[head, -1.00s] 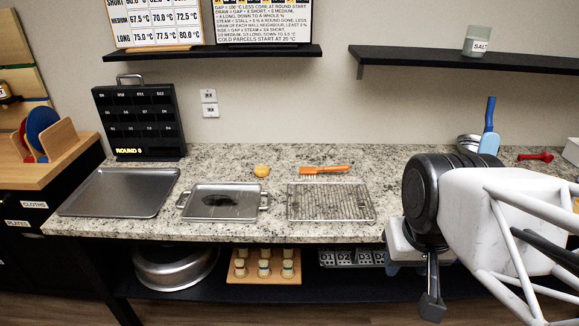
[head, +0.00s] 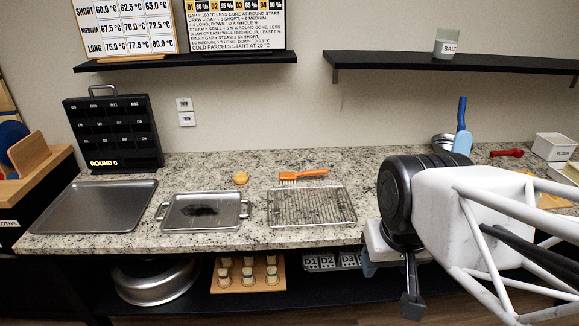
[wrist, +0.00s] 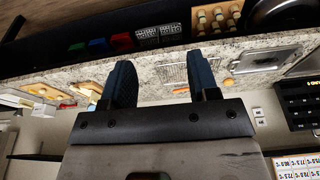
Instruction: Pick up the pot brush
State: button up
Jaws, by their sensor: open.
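The pot brush (head: 303,174), with an orange handle and pale bristles, lies on the granite counter (head: 215,240) behind the wire rack (head: 312,207). Its bristle end points left in the head view. An orange strip, likely its handle, shows between my fingers in the wrist view (wrist: 181,90), some way off. My gripper (wrist: 162,82) is open and empty, its two dark fingers well apart. In the head view my arm's end is at the right, in front of the counter and apart from the brush.
A round orange-yellow item (head: 241,178) lies left of the brush. A blue-handled tool (head: 462,135) stands behind my arm. A shelf (head: 450,63) hangs above.

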jog(key=w+r+n, duration=0.3)
jog(key=w+n, duration=0.1)
jog(key=w, duration=1.1)
jog(key=n, duration=1.4)
send_over(309, 173)
jog(key=s+f+x, duration=0.1)
jog(key=s+x, duration=0.1)
jog(key=x, duration=0.8)
jog(key=s+x, duration=0.3)
jog(key=x, duration=0.8)
jog(key=shift+a+r, duration=0.1)
jog(key=shift+a, duration=0.15)
jog(key=shift+x, duration=1.3)
jog(key=shift+s, duration=0.1)
